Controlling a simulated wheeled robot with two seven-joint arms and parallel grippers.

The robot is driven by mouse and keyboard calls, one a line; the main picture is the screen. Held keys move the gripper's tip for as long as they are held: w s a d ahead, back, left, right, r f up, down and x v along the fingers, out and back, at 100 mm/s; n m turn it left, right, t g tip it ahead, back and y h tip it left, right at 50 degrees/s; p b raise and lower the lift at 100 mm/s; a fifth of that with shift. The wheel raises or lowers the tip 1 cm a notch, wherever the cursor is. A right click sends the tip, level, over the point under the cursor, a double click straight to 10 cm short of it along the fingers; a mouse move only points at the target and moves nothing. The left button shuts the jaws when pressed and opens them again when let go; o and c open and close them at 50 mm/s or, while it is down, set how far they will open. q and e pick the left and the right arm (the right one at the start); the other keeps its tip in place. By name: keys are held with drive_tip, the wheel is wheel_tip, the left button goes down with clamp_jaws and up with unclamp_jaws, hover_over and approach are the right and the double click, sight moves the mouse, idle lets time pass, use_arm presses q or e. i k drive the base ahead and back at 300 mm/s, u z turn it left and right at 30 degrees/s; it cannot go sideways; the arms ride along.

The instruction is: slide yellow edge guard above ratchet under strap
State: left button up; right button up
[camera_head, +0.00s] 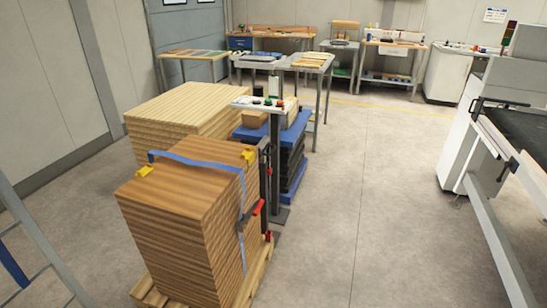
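A stack of brown wooden boards (180,205) stands on a pallet (250,284) at the lower left. A blue strap (200,161) runs over its top and down the right face. The ratchet (252,213), with a red handle, sits on the strap on the right face. One yellow edge guard (249,156) lies at the top right edge, close to the strap; I cannot tell whether it is under it. Another yellow guard (145,171) is at the top left edge near the strap. Neither of my grippers is in view.
A lighter board stack (185,105) stands behind. A control post (276,160) and a blue lift table (290,135) are close on the right. A ladder (35,240) is at the left edge. A roller machine (500,130) stands right. The middle floor is clear.

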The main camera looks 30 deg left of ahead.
sight(247, 154)
drive_tip(key=z, duration=0.35)
drive_tip(key=i, duration=1.45)
drive_tip(key=u, duration=0.3)
drive_tip(key=i, duration=1.6)
drive_tip(key=u, duration=1.7)
drive_tip(key=i, duration=0.6)
drive_tip(key=u, duration=0.55)
